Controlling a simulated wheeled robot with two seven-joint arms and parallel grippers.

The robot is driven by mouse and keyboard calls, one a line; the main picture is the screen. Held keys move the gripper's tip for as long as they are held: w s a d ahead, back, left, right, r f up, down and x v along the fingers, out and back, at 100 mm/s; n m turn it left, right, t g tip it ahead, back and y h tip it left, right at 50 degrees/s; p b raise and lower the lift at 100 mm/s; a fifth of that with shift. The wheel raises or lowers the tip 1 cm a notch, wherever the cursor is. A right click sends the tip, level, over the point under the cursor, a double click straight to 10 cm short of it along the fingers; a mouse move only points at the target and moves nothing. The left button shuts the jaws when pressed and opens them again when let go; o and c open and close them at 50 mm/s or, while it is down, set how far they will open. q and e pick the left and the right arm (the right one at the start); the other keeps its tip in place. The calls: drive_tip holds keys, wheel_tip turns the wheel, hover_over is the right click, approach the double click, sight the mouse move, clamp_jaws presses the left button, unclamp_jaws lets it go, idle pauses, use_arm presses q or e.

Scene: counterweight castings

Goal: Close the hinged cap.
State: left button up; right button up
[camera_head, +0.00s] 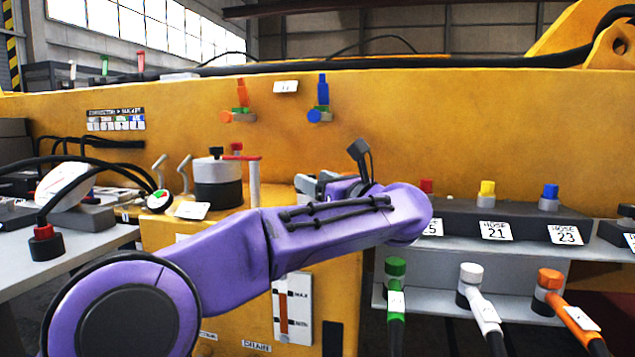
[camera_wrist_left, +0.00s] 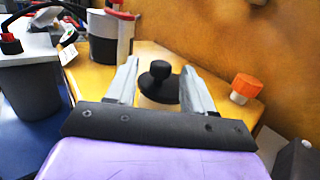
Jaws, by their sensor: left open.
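In the left wrist view a black round cap with a knob (camera_wrist_left: 159,82) shows on a pale round body, between the fingers of my left gripper (camera_wrist_left: 160,70). I take it for the hinged cap; its hinge does not show, and I cannot tell whether it is fully down. The gripper is open, one grey finger on each side of the knob, with no contact visible. In the head view the left gripper (camera_head: 312,183) is over the yellow ledge, partly behind my purple arm. The cap is not distinguishable there. My right gripper is out of view.
A grey and black cylinder (camera_head: 217,180) with a red-handled post (camera_head: 253,175) stands left of the gripper. A yellow wall (camera_head: 430,120) rises close behind. Hose couplings (camera_head: 487,195) line the right shelf.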

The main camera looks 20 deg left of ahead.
use_arm(q)
drive_tip(key=v, duration=1)
drive_tip(key=shift+s+d, duration=0.1)
drive_tip(key=shift+d, duration=0.05)
